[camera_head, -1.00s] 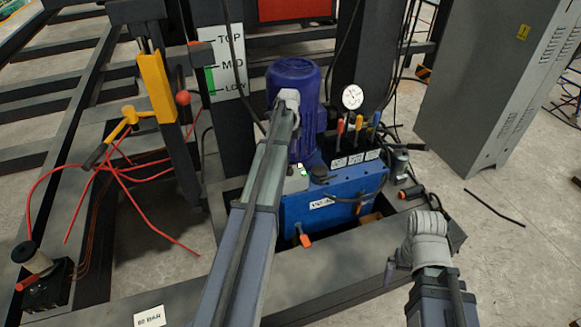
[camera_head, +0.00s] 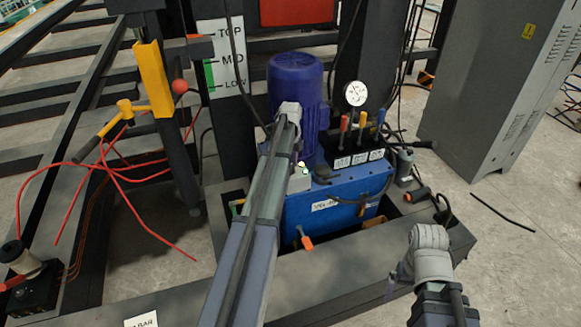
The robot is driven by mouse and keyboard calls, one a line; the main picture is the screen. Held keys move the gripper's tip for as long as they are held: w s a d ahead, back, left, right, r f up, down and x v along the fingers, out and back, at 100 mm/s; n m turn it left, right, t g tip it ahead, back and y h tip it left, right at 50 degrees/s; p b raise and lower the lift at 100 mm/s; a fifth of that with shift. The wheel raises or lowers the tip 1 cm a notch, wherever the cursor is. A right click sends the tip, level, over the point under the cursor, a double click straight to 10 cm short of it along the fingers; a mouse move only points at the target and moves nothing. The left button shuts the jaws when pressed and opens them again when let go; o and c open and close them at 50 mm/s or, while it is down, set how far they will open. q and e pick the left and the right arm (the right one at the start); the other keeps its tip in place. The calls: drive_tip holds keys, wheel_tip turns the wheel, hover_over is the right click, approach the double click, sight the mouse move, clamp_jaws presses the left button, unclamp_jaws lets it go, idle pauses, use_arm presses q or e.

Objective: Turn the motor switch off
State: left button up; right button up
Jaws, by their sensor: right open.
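The blue motor (camera_head: 296,85) stands upright on a blue hydraulic power unit (camera_head: 325,210). A small grey box with a lit green and yellow spot (camera_head: 303,169) sits at the motor's foot; it looks like the motor switch, but its setting is too small to read. My left arm reaches up from the bottom in front of the unit and partly covers the box's left side. My left gripper cannot be made out. My right gripper (camera_head: 398,280) is low at the right, open, in front of the unit and apart from it.
Levers with red, orange and blue handles (camera_head: 360,125) and a pressure gauge (camera_head: 355,94) stand right of the motor. A yellow lever (camera_head: 153,80) and red hoses are at left. A grey cabinet (camera_head: 490,85) stands at right. The right floor is mostly clear.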

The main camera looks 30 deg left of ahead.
use_arm(q)
clamp_jaws()
idle(0.4)
drive_tip(key=shift+n, duration=0.4)
drive_tip(key=n, duration=0.8)
drive_tip(key=shift+n, duration=0.3)
drive_tip(key=n, duration=0.4)
drive_tip(key=shift+n, duration=2.5)
